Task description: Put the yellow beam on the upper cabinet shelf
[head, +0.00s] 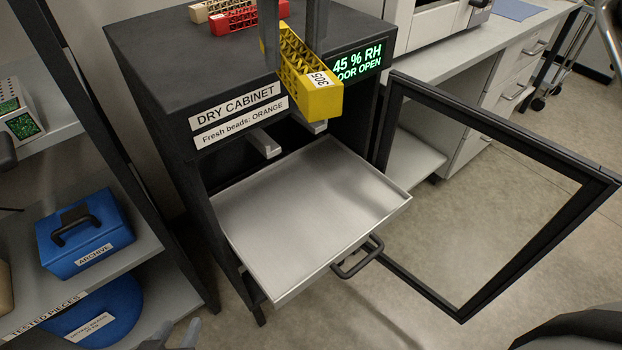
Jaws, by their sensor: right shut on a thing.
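The yellow lattice beam (308,82), with a white label reading 305, is held in the air by my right gripper (293,45). The gripper reaches down from the top edge, with one finger on each side of the beam. The beam is in front of the top front edge of the dry cabinet (150,45), above the tray. A bare metal shelf tray (320,200) is pulled out of the cabinet and is empty. My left gripper (176,333) shows only partly at the bottom edge, its tips apart and empty.
The glass cabinet door (490,150) stands open to the right. Red (240,18) and cream (205,10) lattice pieces lie on the cabinet top. Two grey rails (265,142) show inside the opening. A left rack holds a blue archive case (85,235).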

